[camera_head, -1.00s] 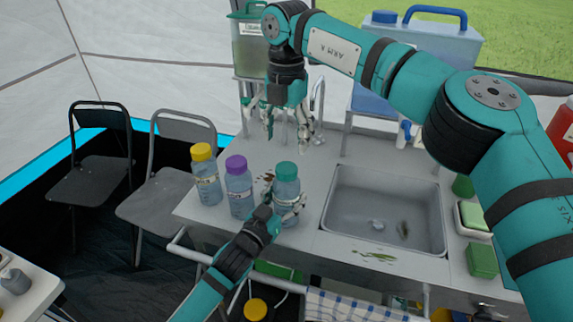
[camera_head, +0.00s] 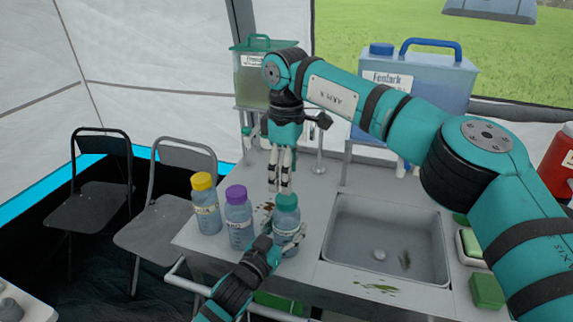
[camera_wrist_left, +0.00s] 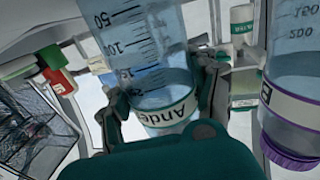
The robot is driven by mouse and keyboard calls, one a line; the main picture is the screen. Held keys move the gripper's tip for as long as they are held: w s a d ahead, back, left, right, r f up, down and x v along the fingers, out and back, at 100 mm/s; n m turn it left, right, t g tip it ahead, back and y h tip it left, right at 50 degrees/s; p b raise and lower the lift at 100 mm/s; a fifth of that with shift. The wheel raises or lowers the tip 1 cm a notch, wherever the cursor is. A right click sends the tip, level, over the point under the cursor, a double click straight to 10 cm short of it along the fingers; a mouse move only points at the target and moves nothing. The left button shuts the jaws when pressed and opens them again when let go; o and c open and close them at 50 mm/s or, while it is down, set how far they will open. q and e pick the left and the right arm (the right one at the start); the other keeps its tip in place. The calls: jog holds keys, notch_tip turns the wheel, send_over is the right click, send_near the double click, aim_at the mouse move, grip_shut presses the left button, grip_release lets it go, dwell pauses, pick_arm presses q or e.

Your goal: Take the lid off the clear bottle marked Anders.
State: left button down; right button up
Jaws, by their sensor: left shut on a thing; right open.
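The clear bottle marked Anders (camera_head: 286,226) has a teal lid (camera_head: 286,200) and stands upright at the counter's front edge. Its label, reading "Ande", shows in the left wrist view (camera_wrist_left: 165,110). My left gripper (camera_head: 287,240) is shut around the bottle's body, with a finger on each side in the left wrist view (camera_wrist_left: 162,88). My right gripper (camera_head: 280,183) points straight down just above the teal lid, open and empty. Its fingers look close together from here, and I cannot tell whether the tips touch the lid.
A purple-lidded bottle (camera_head: 238,220) stands just left of the Anders bottle, with a yellow-lidded bottle (camera_head: 206,208) beyond it. The sink (camera_head: 385,230) lies to the right. A blue water container (camera_head: 425,85) and a green-lidded dispenser (camera_head: 252,85) stand behind.

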aim_at(287, 197)
jog(key=shift+f, duration=3.1)
